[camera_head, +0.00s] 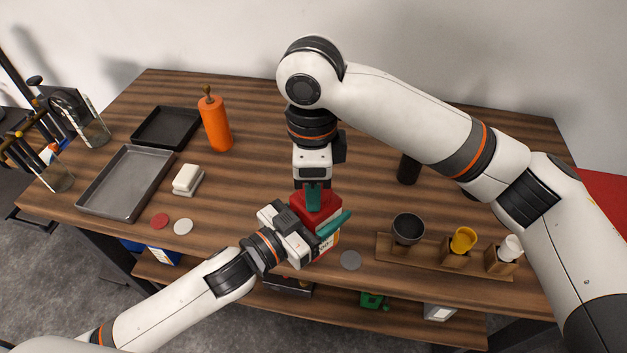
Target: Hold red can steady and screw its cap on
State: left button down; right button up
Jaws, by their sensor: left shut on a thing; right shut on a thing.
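The red can (327,208) stands near the front edge of the wooden table, partly covered by both grippers. A pale label shows on its lower front. My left gripper (325,226) reaches in from the lower left and is shut on the can's body, with a teal finger along its front. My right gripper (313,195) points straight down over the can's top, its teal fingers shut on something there. The cap is hidden by these fingers, so I cannot tell how it sits.
A grey disc (350,260) lies just right of the can. A wooden rack (433,250) with a dark bowl (408,229) and yellow cup (463,240) stands at right. An orange bottle (216,122), grey tray (125,182) and red disc (159,221) are at left.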

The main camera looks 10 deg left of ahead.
jog(key=shift+m, duration=0.6)
jog(key=o, duration=1)
jog(key=shift+c, duration=0.3)
